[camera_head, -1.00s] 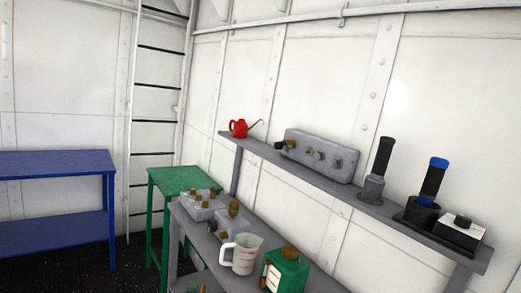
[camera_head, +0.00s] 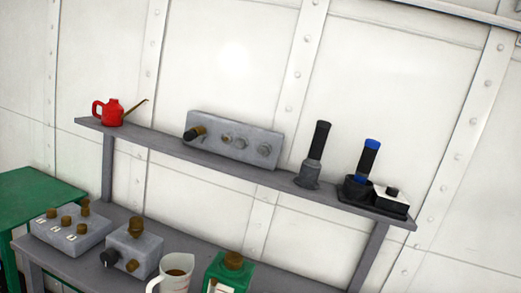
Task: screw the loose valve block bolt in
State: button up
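A long grey block (camera_head: 236,139) stands on the upper shelf, its face toward me. It has several round bolt heads in a row. The leftmost, a dark bolt with a brass-coloured part (camera_head: 194,133), sticks out farther than the others. On the lower bench are a grey block with several brass caps (camera_head: 70,232) and a smaller grey block (camera_head: 132,248) with a brass cap on top and a black knob in front. I cannot tell for certain which one is the valve block. My gripper is not in view.
The upper shelf (camera_head: 150,139) also holds a red oil can (camera_head: 109,112), a dark-handled tool (camera_head: 316,155), a blue-topped tool (camera_head: 366,165) and a white-and-black box (camera_head: 391,200). Below are a measuring jug (camera_head: 174,279) and a green canister (camera_head: 229,274). A green table (camera_head: 35,194) stands at left.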

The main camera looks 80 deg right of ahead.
aim_at(263, 151)
jog(key=z, duration=0.55)
jog(key=i, duration=1)
jog(key=z, duration=0.8)
jog(key=k, duration=0.7)
jog(key=z, duration=0.25)
jog(key=i, duration=0.8)
jog(key=u, duration=0.1)
